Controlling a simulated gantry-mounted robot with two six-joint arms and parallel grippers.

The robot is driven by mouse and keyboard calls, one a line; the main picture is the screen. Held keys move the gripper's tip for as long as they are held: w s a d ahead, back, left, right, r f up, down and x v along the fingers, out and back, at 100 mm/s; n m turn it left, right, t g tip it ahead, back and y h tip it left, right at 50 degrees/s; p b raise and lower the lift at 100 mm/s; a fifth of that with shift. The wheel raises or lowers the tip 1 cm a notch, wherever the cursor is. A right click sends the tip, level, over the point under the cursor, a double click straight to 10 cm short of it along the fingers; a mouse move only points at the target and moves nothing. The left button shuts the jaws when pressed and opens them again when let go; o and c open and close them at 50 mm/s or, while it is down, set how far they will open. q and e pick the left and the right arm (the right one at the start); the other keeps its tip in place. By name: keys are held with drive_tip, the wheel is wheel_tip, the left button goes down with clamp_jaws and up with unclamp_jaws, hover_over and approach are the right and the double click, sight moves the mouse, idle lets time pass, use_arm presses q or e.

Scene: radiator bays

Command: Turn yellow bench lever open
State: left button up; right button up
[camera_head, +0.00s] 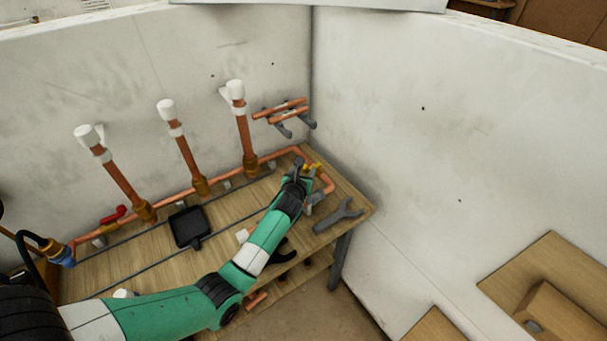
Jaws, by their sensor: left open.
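A small yellow lever (313,166) sits on the copper pipe near the right end of the wooden bench (352,205). My left arm, green and white, reaches across the bench from the lower left. Its dark gripper (303,168) is open at the yellow lever, close beside it. The gripper partly hides the lever and its valve, so I cannot tell whether they touch. A red lever (113,215) is on the pipe at the bench's left end. My right gripper is not in view.
Three upright copper pipes (183,150) with white caps rise along the back wall. A black tray (189,227) and a grey wrench (339,215) lie on the bench. Spare copper pipes (280,109) rest on wall brackets. White walls meet right behind the bench.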

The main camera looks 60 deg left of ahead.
use_arm(q)
clamp_jaws()
